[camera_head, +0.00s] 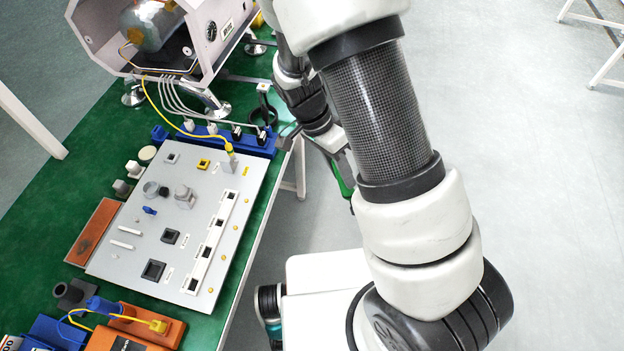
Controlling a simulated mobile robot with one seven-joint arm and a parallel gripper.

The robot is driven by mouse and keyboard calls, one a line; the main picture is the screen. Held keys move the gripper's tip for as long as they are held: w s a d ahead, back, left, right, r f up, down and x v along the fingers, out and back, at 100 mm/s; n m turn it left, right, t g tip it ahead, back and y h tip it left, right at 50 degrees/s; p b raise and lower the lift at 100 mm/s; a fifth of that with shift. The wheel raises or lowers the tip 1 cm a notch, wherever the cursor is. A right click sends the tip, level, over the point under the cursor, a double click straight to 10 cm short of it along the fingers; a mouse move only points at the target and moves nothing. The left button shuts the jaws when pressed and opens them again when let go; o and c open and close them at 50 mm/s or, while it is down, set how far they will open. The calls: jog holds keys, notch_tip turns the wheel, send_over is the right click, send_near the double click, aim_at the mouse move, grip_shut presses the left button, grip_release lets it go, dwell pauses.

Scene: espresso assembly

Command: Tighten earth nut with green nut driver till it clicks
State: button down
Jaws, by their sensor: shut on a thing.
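My gripper (336,148) is to the right of the green table, partly hidden behind my arm. It is shut on the green nut driver (344,183), whose green part shows below the fingers, over the floor beyond the table edge. The rest of the driver is hidden. The open espresso machine (204,68) stands at the upper left, apart from my gripper, with a metal boiler (150,26) inside. A yellow wire (160,112) runs from inside the machine to the grey panel. I cannot make out the earth nut.
The grey panel (128,262) with sockets and small parts lies on the green table (48,232). A blue rack (262,148) with connectors stands behind it. Orange and blue tool blocks (130,340) are at the lower left. Free floor lies right of the table.

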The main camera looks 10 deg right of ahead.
jog(key=s+a+f+m+g+y+b, duration=0.1)
jog(key=a+f+m+g+y+b, duration=0.25)
jog(key=m+y, duration=0.45)
jog(key=s+a+f+m+g+y+b, duration=0.1)
jog(key=a+f+m+g+y+b, duration=0.25)
jog(key=m, duration=0.75)
jog(key=w+f+m+t+y+b, duration=0.1)
jog(key=w+m+t+y+b, duration=0.3)
jog(key=w+m+t+y, duration=0.3)
jog(key=m+t+y, duration=0.3)
jog(key=t, duration=0.3)
jog(key=shift+w+d+f+m+t+y, duration=0.2)
jog(key=shift+d+m+t+y, duration=0.1)
jog(key=shift+d+m+y, duration=0.1)
jog(key=shift+d, duration=0.1)
jog(key=p+x, duration=0.1)
jog(key=x, duration=0.5)
jog(key=shift+w+f, duration=0.2)
jog(key=shift+w, duration=0.15)
